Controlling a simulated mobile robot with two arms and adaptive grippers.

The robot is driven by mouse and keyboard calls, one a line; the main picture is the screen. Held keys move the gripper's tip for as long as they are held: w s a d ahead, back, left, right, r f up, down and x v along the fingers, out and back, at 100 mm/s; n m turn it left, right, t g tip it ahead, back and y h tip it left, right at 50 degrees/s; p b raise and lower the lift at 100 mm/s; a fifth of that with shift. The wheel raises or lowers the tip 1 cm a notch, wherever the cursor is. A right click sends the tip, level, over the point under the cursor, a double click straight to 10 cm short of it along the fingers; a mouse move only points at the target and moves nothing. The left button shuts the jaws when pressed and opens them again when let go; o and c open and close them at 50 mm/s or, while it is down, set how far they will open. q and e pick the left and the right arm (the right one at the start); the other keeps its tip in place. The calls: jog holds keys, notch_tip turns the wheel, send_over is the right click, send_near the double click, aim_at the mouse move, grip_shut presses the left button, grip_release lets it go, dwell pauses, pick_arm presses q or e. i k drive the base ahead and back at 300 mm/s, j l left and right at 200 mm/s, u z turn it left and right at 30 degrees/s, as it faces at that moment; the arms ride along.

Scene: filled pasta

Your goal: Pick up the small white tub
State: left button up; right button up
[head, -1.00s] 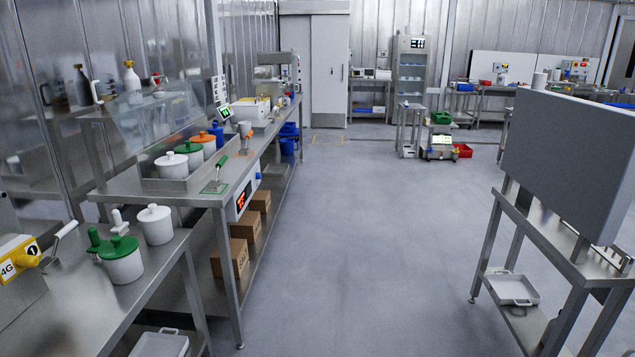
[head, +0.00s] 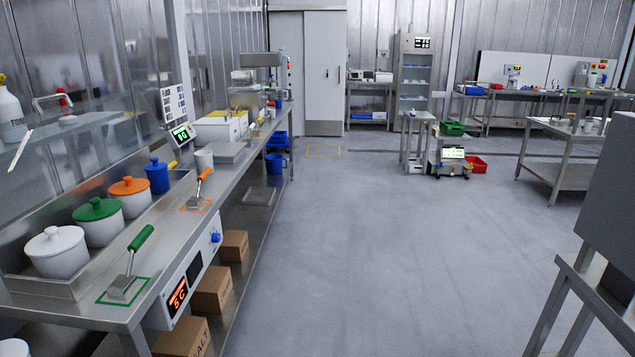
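Several lidded tubs stand in a row in a steel holder on the left bench. The nearest is a white tub with a white lid (head: 57,253). Beyond it are a white tub with a green lid (head: 99,222), one with an orange lid (head: 131,197) and a blue tub (head: 158,176). A small plain white tub (head: 203,161) stands farther along the bench, beside a scale display. Part of another white lid (head: 14,348) shows at the bottom left edge. I cannot tell for certain which one is the task's tub. Neither of my grippers is in view.
A green-handled scraper (head: 130,265) and an orange-handled one (head: 198,188) lie on the left bench (head: 225,170). Boxes (head: 211,288) sit on its lower shelf. The middle floor (head: 370,240) is clear. A grey panel on a steel stand (head: 610,210) is at the right.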

aim_at(204, 159)
jog(key=i+l+u, duration=0.1)
jog(key=i, duration=0.65)
jog(key=i+l+u, duration=0.1)
jog(key=i, duration=0.65)
